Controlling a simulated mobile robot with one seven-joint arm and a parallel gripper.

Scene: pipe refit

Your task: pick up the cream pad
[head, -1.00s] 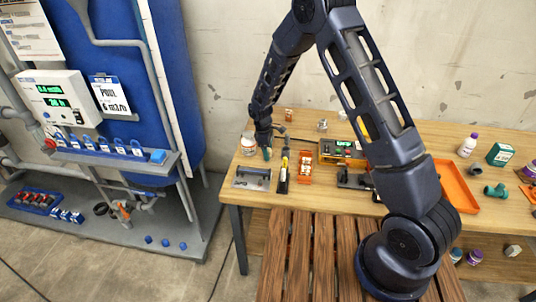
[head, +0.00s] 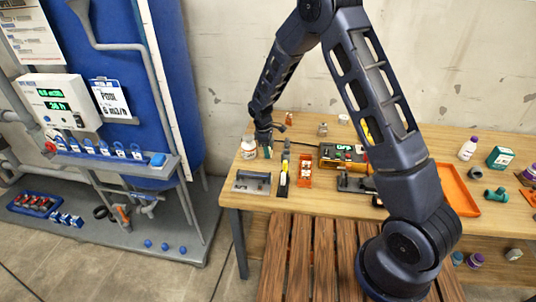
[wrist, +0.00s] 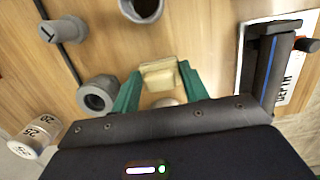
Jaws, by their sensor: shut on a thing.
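The cream pad (wrist: 158,76) is a small block between the green fingers of my gripper (wrist: 157,84) in the wrist view. The fingers press on it from both sides. A pale round thing (wrist: 166,103) shows just below the pad, partly hidden by my gripper's dark body. In the head view my gripper (head: 265,151) is at the left back of the wooden workbench (head: 330,205), low over the top. The pad is too small to make out there. I cannot tell whether it is clear of the bench.
Grey fittings (wrist: 98,95) and a white numbered cylinder (wrist: 35,135) lie left of my gripper. A card with a dark bar (wrist: 270,70) is on the right. A metal-handled plate (head: 251,182) and an orange rack (head: 305,170) are close to the gripper.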

